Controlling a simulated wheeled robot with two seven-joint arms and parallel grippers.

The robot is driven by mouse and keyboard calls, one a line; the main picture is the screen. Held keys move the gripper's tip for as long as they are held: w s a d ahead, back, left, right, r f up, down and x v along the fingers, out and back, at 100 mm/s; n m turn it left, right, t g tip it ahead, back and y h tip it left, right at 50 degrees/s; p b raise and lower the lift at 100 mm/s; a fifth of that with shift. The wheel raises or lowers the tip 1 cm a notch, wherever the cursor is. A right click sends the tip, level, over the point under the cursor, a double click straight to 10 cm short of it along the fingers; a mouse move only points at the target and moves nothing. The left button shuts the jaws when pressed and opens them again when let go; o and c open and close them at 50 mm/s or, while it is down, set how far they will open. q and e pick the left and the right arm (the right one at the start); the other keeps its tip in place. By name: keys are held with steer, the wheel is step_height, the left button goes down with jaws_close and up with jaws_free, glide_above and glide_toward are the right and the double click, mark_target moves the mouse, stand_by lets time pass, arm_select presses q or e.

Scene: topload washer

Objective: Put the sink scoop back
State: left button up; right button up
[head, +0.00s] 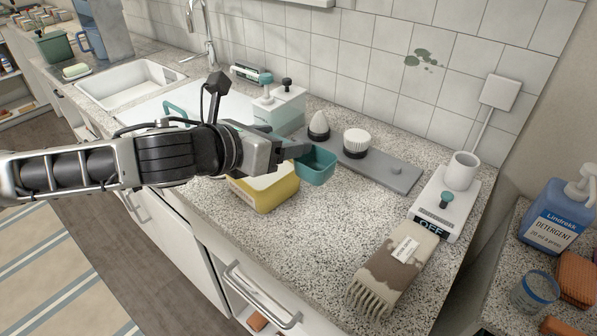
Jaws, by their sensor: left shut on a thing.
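My left gripper (290,152) comes in from the left above the counter and is shut on a teal scoop (317,169). The scoop's small open box-shaped bowl shows to the right of the fingers; its handle is mostly hidden by the gripper. The scoop is just in front of a flat grey holder (382,174); I cannot tell whether they touch. My right gripper is not in view.
A yellow tub (272,193) stands below my left gripper. A white sink (130,84) is at the left. A white device marked OFF (438,208) and a brown-and-cream brush (395,267) are at the right. The speckled counter (325,225) is clear in the middle.

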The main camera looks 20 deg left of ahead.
arm_select(q)
step_height(320, 180, down, 7)
steer(key=w+d, duration=0.1)
steer(key=d, duration=0.2)
steer(key=shift+w+b, duration=0.3)
steer(key=shift+f, duration=0.1)
steer(key=shift+f, duration=0.55)
steer(key=o, duration=1)
steer(key=shift+r, duration=0.1)
